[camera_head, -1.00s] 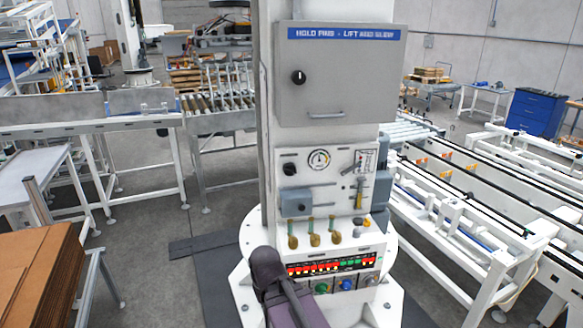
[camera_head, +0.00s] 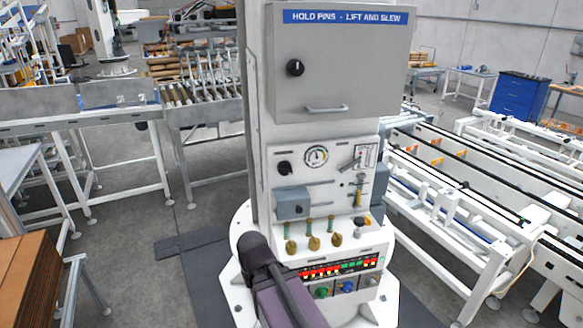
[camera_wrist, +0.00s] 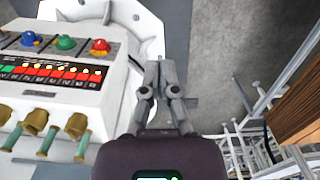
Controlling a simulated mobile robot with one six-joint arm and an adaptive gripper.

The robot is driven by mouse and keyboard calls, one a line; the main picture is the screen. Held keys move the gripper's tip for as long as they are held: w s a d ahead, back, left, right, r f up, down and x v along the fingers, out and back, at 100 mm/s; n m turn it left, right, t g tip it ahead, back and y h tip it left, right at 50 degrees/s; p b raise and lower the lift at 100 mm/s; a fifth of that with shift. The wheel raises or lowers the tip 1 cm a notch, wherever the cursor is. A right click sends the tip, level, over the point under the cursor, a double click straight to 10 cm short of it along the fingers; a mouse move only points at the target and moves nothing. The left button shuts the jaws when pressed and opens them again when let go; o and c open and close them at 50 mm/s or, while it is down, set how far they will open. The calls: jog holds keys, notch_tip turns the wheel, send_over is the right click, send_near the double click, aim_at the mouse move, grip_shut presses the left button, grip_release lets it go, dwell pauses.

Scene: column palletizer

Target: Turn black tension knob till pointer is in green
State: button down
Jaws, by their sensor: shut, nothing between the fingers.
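A black knob (camera_head: 284,168) sits on the column's white panel, left of a round dial gauge (camera_head: 316,156). The gauge has a pale face and dark rim; its pointer and any green zone are too small to read. Another black knob (camera_head: 295,67) is on the grey cabinet door above. My gripper (camera_wrist: 164,72) is shut and empty in the wrist view, over the floor and base plate beside the lamp console. The knob and gauge are not in the wrist view. In the head view my arm is low in front of the column, with the gripper hidden.
Brass-coloured valves (camera_head: 313,242) project below the panel; they also show in the wrist view (camera_wrist: 36,120). The lamp strip (camera_head: 340,266) and coloured buttons (camera_head: 345,285) sit below them. A small grey box (camera_head: 292,203) and a lever (camera_head: 350,164) crowd the panel. Conveyors (camera_head: 480,200) stand right.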

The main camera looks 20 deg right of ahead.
jog(key=w+d+r+m+t+p, duration=0.1)
jog(key=w+d+r+t+p, duration=0.2)
jog(key=w+d+r+p, duration=0.3)
jog(key=w+d+r+m+t+y+p, duration=0.1)
jog(key=w+d+r+p, duration=0.4)
jog(key=d+r+p, duration=0.5)
jog(key=w+d+r+m+t+p, duration=0.2)
jog(key=w+d+r+t+p, duration=0.3)
jog(key=d+r+p, duration=0.4)
notch_tip(320, 180, up, 6)
jog(key=shift+w+d+r+t+y, duration=0.2)
jog(key=shift+w+d+t+y, duration=0.15)
jog(key=shift+w+d, duration=0.65)
jog(key=shift+s+d+f, duration=0.1)
jog(key=shift+s, duration=0.05)
jog(key=b, duration=0.7)
send_over(292, 170)
jog(key=s+d, duration=0.2)
jog(key=s, duration=0.1)
notch_tip(292, 170, down, 7)
jog(key=shift+w+a+f+b, duration=0.1)
jog(key=shift+a+f+b, duration=0.35)
jog(key=shift+f+b, duration=0.35)
jog(key=shift+w+a+f+b, duration=0.1)
jog(key=shift+a+f+b, duration=0.3)
jog(key=shift+f+b, duration=0.4)
jog(key=shift+r, duration=0.1)
